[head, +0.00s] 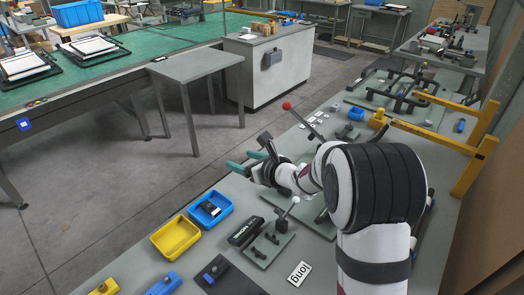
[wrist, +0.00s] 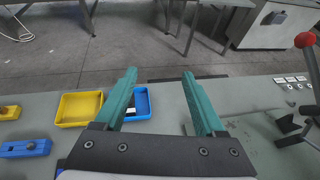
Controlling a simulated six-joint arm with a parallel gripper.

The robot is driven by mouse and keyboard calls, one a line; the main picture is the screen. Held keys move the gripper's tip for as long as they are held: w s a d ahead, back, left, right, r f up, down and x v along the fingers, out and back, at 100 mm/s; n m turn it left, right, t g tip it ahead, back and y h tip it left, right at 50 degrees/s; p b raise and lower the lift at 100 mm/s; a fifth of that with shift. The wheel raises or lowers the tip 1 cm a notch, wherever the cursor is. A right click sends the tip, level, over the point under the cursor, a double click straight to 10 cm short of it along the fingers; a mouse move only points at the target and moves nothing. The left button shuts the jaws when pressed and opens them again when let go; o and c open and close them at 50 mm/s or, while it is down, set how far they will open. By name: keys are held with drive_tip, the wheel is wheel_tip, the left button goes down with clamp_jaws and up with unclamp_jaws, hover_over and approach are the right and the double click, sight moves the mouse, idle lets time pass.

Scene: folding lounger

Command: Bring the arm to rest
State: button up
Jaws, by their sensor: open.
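My gripper (head: 246,160) has two green fingers and is held above the grey workbench (head: 330,262) near its far edge. In the wrist view my gripper (wrist: 160,75) is open, with nothing between the fingers. The fingers point out past the bench edge toward the floor. My white and black arm bends over the bench on the right of the head view.
A yellow bin (head: 175,237) and a blue bin (head: 210,209) with a dark item stand left of my gripper. A red-knobbed lever (head: 287,106) rises beyond it. A yellow frame (head: 460,145) stands at the right. A grey side table (head: 195,66) is across the open floor.

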drive_tip(key=s+d+r+m+t+h, duration=0.1)
drive_tip(key=s+d+r+m+h, duration=0.45)
drive_tip(key=d+m, duration=0.25)
drive_tip(key=s+d+f+m+g+h, duration=0.1)
drive_tip(key=s+d+m+g+h, duration=0.15)
drive_tip(key=s+m, duration=0.55)
drive_tip(key=s+d+m+g+h, duration=0.2)
drive_tip(key=s+d+m, duration=0.2)
drive_tip(key=m, duration=0.7)
drive_tip(key=s+a+f+m+g+y, duration=0.2)
drive_tip(key=s+a+m+g, duration=0.2)
drive_tip(key=s+m, duration=0.6)
drive_tip(key=s+a+f+m+g+y, duration=0.2)
drive_tip(key=s+a+m+g, duration=0.2)
drive_tip(key=s+m, duration=0.7)
drive_tip(key=s, duration=0.4)
drive_tip(key=shift+a+f, duration=0.15)
drive_tip(key=shift+a, duration=0.2)
drive_tip(key=shift+s, duration=0.1)
